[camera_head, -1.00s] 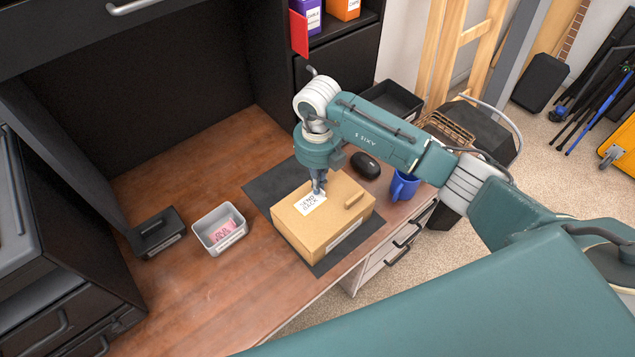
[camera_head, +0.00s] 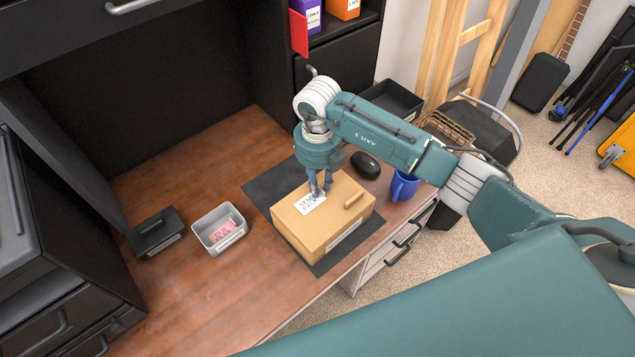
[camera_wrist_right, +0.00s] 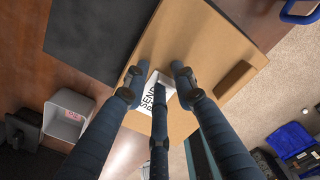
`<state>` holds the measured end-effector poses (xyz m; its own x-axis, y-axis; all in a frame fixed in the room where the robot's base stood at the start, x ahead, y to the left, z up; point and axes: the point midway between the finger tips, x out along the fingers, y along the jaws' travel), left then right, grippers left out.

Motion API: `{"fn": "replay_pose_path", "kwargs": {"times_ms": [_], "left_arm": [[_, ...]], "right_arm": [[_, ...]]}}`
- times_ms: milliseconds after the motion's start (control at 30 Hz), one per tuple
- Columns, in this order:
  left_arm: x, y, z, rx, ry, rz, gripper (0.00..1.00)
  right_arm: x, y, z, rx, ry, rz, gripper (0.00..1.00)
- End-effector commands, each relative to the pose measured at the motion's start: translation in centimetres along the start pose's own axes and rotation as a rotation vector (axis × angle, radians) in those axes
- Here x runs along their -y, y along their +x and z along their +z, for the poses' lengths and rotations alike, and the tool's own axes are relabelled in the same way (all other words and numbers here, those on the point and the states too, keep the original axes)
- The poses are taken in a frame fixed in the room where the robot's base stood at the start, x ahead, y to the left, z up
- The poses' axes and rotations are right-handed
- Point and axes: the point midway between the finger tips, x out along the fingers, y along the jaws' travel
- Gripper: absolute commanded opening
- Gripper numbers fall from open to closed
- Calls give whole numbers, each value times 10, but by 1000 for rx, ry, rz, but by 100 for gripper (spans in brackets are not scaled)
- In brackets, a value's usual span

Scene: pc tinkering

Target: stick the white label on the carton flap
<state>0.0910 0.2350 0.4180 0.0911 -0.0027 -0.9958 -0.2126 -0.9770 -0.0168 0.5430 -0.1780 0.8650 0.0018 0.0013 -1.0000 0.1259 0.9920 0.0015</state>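The white label (camera_head: 308,204), printed "SEND BACK", lies on the top flap of the brown carton (camera_head: 352,213), towards its left side. The carton stands on a dark mat (camera_head: 262,188). My right gripper (camera_head: 321,192) points down just above the label. In the right wrist view its fingers (camera_wrist_right: 158,84) are spread apart around the label (camera_wrist_right: 152,97), with nothing gripped between them. The fingers hide part of the label, and I cannot tell whether a fingertip touches it. My left gripper is not in view.
A grey bin (camera_head: 207,232) with pink pieces and a black box (camera_head: 160,226) stand left of the mat. A black mouse (camera_head: 365,164) and a blue mug (camera_head: 404,187) are on the right. The desk's front middle is clear.

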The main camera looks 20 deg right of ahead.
Motion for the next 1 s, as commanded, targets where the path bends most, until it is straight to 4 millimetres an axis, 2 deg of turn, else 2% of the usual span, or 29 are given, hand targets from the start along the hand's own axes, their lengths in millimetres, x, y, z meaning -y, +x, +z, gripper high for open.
{"fn": "replay_pose_path", "kwargs": {"times_ms": [267, 367, 700, 833, 1000], "left_arm": [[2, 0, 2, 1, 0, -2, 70], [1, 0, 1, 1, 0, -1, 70], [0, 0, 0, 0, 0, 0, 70], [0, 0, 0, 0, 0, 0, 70], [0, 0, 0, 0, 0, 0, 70]], "right_arm": [[-1, -6, 1, 2, -1, 2, 27], [0, -20, 1, 4, 0, 2, 27], [0, -92, 1, 5, 0, 1, 27], [0, -109, 1, 3, 0, 1, 27], [0, -119, 0, 0, 0, 0, 27]]}}
